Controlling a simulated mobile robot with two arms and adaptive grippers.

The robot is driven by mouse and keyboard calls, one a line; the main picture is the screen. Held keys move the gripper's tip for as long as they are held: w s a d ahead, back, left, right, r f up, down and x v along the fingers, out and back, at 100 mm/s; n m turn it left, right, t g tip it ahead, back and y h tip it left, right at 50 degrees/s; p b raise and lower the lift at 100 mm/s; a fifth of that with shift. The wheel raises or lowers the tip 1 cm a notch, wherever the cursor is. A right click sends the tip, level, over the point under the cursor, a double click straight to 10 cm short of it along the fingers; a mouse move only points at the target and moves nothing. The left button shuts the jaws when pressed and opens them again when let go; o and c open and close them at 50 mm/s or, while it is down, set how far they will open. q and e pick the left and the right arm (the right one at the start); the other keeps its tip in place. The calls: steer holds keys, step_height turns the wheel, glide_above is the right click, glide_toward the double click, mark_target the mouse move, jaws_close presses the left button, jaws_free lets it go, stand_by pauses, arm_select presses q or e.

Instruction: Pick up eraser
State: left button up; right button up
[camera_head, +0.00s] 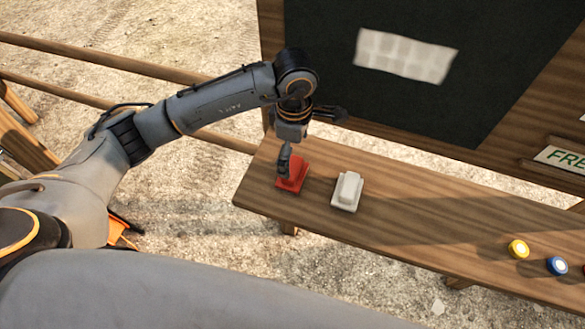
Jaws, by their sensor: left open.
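A red block-like thing (293,177) lies near the left end of the wooden ledge (400,215). A similar white stepped block (347,191) lies just to its right. Either has the shape of an eraser; I cannot tell which one is meant. My left gripper (284,169) points down over the red block and hides part of it. It is open; whether its fingers touch the red block cannot be told. My right gripper is out of view.
A dark board (390,105) with a pale sheet (405,55) stands behind the ledge. A yellow round thing (518,249) and a blue one (557,266) sit further right. The ledge between the white block and these is clear. Wooden rails (80,90) run at the left.

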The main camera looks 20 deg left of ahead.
mark_target(292, 168)
arm_select(q)
steer(key=shift+f, duration=0.75)
steer(key=f+p, duration=0.2)
steer(key=f, duration=0.1)
steer(key=f+p, duration=0.1)
steer(key=shift+s+a+f, duration=0.1)
steer(key=shift+s+f, duration=0.2)
steer(key=shift+f, duration=0.05)
steer(key=shift+w+f, duration=0.1)
steer(key=shift+f, duration=0.25)
steer(key=c, duration=0.9)
steer(key=shift+s, duration=0.25)
steer(key=shift+c, duration=1.4)
